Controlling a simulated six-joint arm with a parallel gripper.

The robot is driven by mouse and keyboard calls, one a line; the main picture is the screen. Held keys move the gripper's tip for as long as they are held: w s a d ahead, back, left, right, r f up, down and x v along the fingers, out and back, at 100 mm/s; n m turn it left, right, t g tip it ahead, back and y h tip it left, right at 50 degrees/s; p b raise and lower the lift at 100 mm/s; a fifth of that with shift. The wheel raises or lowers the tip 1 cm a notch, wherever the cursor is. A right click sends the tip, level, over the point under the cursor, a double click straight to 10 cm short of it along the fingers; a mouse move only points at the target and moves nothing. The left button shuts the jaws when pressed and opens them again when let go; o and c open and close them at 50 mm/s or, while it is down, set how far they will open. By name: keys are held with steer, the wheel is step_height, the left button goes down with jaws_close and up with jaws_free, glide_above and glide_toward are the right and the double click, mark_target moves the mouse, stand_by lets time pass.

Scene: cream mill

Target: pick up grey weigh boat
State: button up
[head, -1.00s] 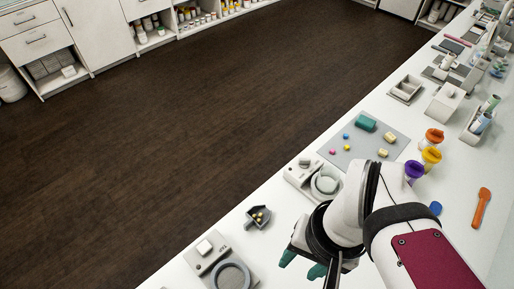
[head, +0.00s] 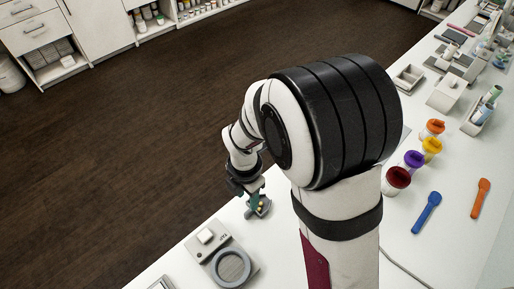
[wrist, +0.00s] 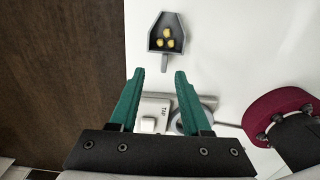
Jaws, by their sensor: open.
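The grey weigh boat (wrist: 157,32) lies on the white counter in the wrist view, with three yellow pieces in it and a short handle pointing toward my gripper (wrist: 159,74). The gripper is open and empty. Its teal fingers are spread, with their tips apart from the boat, just short of the handle in the picture. In the head view, my gripper (head: 253,197) hangs over the counter's left edge, close to the weigh boat (head: 264,208), which it partly hides.
A grey scale with a round pan (head: 232,267) stands nearest the boat. Jars with red (head: 398,177), purple, yellow and orange tops stand to the right, with a blue spoon (head: 427,212) and an orange spoon (head: 481,198). The dark floor drops away left of the counter.

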steer(key=f, duration=0.5)
steer(key=shift+s+d+f, duration=0.25)
steer(key=shift+f, duration=0.15)
jaws_close()
